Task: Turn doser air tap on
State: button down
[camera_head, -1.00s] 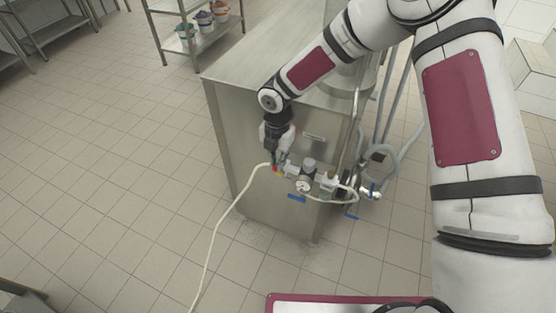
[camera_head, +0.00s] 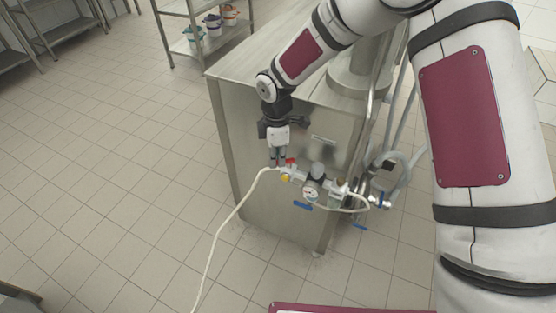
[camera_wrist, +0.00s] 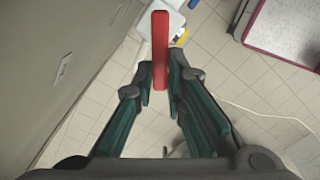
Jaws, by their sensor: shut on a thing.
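The air tap's red lever handle (camera_head: 291,161) is at the left end of the pipe fittings on the front of the steel doser (camera_head: 275,185). My gripper (camera_head: 274,163) points down at this handle. In the wrist view the red handle (camera_wrist: 160,45) passes between the fingertips of my gripper (camera_wrist: 160,80), which is shut on it. The tap's body is mostly hidden behind the handle there. A yellow part (camera_head: 285,178) sits just below the handle. A round pressure gauge (camera_head: 311,194) is to the right on the same line.
A pale hose (camera_head: 225,222) runs from the tap's left end down to the floor. Blue-handled valves (camera_head: 303,205) and grey pipes (camera_head: 397,170) are to the right. A shelf with small buckets (camera_head: 193,38) stands behind. The tiled floor (camera_head: 110,190) at left is clear.

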jog(key=shift+w+m+b, duration=0.35)
jog(key=shift+w+m, duration=0.05)
jog(key=shift+m, duration=0.75)
jog(key=shift+w+m+b, duration=0.35)
jog(key=shift+w+m, duration=0.05)
jog(key=shift+m, duration=0.8)
jog(key=shift+w+m+b, duration=0.35)
jog(key=shift+w+m, duration=0.05)
jog(key=shift+m, duration=0.75)
jog(key=shift+d, duration=0.1)
jog(key=c, duration=1.6)
grip_release()
notch_tip(320, 180, up, 12)
